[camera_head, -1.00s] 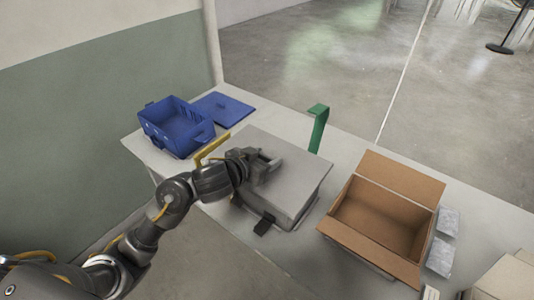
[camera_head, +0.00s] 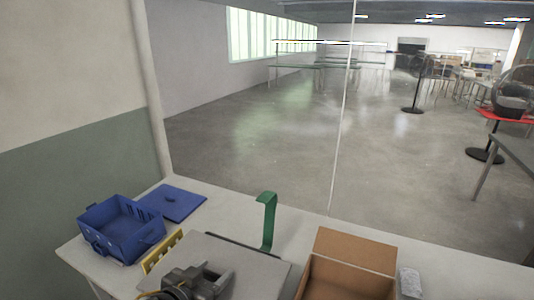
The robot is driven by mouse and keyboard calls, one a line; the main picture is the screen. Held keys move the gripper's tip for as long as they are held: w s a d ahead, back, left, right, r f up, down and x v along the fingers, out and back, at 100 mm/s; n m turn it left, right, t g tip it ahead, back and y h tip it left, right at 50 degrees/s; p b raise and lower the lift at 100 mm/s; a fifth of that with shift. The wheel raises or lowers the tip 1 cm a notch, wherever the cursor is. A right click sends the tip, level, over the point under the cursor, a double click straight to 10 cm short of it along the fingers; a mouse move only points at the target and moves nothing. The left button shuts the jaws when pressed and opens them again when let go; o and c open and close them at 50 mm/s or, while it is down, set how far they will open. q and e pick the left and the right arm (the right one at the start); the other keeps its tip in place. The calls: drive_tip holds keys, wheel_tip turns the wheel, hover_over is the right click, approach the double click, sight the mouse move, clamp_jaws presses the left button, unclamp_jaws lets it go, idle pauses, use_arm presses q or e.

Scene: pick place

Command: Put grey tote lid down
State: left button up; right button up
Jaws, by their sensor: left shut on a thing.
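The grey tote lid (camera_head: 245,262) is a flat grey panel near the bottom of the head view, between the blue tote and the cardboard box. My left gripper (camera_head: 212,279) is over the lid at its handle and is shut on it. The lid's near part is cut off by the picture edge. The tote under it is mostly hidden, so I cannot tell whether the lid rests on it. My right gripper is not in view.
An open blue tote (camera_head: 122,232) and its blue lid (camera_head: 172,203) are at the left. A yellow piece (camera_head: 162,250) is beside the grey lid. A green upright stand (camera_head: 268,222) is behind it. An open cardboard box (camera_head: 352,250) and a clear packet (camera_head: 410,282) are at the right.

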sight(193, 258)
use_arm(q)
drive_tip(key=shift+w+a+n+y, duration=0.25)
drive_tip(key=shift+a+n+y, duration=0.1)
drive_tip(key=shift+a, duration=0.25)
drive_tip(key=shift+w+a+n+y, duration=0.25)
drive_tip(key=shift+a+y, duration=0.1)
drive_tip(key=shift+a, duration=0.2)
drive_tip(key=a, duration=0.1)
drive_tip(key=w+r+y, duration=0.1)
drive_tip(key=a+n, duration=0.1)
drive_tip(key=shift+w+a+r+t, duration=0.3)
drive_tip(key=shift+w+a+r+n+y, duration=0.5)
drive_tip(key=shift+w+a+r+y, duration=0.15)
drive_tip(key=shift+a+r, duration=0.35)
drive_tip(key=shift+w+a+r+y, duration=0.25)
drive_tip(key=shift+w+r, duration=0.15)
drive_tip(key=shift+r, duration=0.3)
wheel_tip(193, 258, up, 8)
drive_tip(key=w, duration=0.2)
drive_tip(key=shift+w+f+n, duration=0.25)
drive_tip(key=shift+w+n, duration=0.05)
drive_tip(key=shift+n, duration=0.1)
drive_tip(key=shift+a, duration=0.1)
